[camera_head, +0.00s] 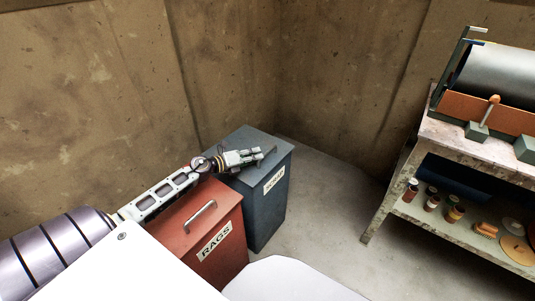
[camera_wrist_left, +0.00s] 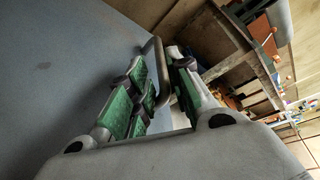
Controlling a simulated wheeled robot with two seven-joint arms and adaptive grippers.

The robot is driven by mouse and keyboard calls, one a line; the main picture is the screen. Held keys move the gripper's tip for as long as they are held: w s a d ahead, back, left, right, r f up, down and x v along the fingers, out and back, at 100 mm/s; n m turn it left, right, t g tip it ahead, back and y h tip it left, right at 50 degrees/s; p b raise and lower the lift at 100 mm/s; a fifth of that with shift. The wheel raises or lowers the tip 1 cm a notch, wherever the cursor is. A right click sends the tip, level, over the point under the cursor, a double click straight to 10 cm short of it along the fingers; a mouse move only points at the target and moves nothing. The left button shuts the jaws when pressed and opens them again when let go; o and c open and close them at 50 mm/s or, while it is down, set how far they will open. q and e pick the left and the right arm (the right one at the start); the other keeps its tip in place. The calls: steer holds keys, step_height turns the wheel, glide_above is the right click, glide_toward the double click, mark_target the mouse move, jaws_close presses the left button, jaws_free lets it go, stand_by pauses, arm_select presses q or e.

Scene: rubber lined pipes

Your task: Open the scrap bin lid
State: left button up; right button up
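The scrap bin (camera_head: 262,215) is a blue-grey box with a white label, standing in the room's corner. Its lid (camera_head: 247,137) lies flat and shut; its grey surface fills the left of the left wrist view (camera_wrist_left: 60,60). My left gripper (camera_head: 257,155) is over the lid at the handle. In the left wrist view, the lid's metal handle (camera_wrist_left: 155,48) runs between the green-padded fingers of this gripper (camera_wrist_left: 160,75). The fingers are close around the handle; whether both pads press on it is unclear. My right gripper is not in view.
A red bin (camera_head: 222,255) labelled RAGS, with a handle (camera_head: 200,216) on its lid, stands beside the scrap bin, under my left arm. Walls rise behind both bins. A workbench (camera_head: 450,140) with a roller and jars stands at right. Floor between is clear.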

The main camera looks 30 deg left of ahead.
mark_target(268, 151)
arm_select(q)
steer(key=shift+w+d+f, duration=0.1)
steer(key=shift+w+d, duration=0.1)
steer(key=shift+w, duration=0.35)
steer(key=shift+w+d+f, duration=0.15)
steer(key=shift+w+d, duration=0.05)
steer(key=shift+w, duration=0.3)
steer(key=shift+b+x, duration=0.35)
steer(key=shift+x, duration=0.45)
steer(key=shift+w+d+f, duration=0.1)
steer(key=shift+w+d, duration=0.15)
steer(key=shift+w, duration=0.25)
steer(key=shift+w+d+f, duration=0.15)
steer(key=shift+w+d, duration=0.1)
steer(key=shift+w, duration=0.35)
steer(key=shift+w+d, duration=0.1)
steer(key=shift+w, duration=0.05)
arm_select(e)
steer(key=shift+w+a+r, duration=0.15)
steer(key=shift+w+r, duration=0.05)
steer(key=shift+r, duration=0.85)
arm_select(q)
steer(key=shift+f, duration=0.1)
steer(key=shift+c, duration=0.2)
jaws_close()
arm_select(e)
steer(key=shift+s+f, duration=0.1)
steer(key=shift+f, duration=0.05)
